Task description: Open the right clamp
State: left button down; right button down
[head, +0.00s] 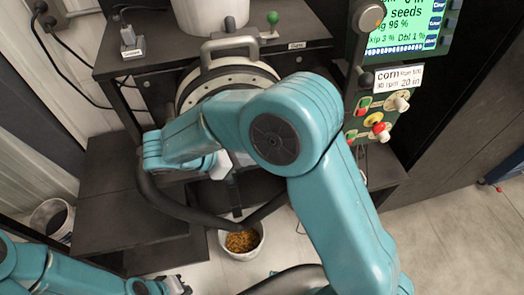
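The seed meter (200,92) is a round pale housing with a grey handle on top, set in the dark stand. My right arm crosses in front of it and covers its lower right part. The right clamp cannot be made out; that side of the meter is behind my arm. My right wrist is bent low in front of the meter, and its fingers are hidden behind my arm. A small white piece shows just beside the wrist; I cannot tell what it belongs to. My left gripper (176,286) is low at the bottom edge, away from the meter, its fingers too small to read.
A white bucket of yellow seeds (242,240) stands on the floor below the meter. A white hopper (208,18) and a green-knobbed lever (273,20) are on the stand's top. A control panel (378,122) with a screen (408,35) is at the right. Dark shelves (120,205) stand at left.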

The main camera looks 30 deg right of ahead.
jog(key=d+f+p, duration=0.2)
jog(key=d+f, duration=0.2)
jog(key=d, duration=0.6)
jog(key=shift+s+d+f+p, duration=0.2)
jog(key=shift+d+p, duration=0.15)
jog(key=shift+s, duration=0.15)
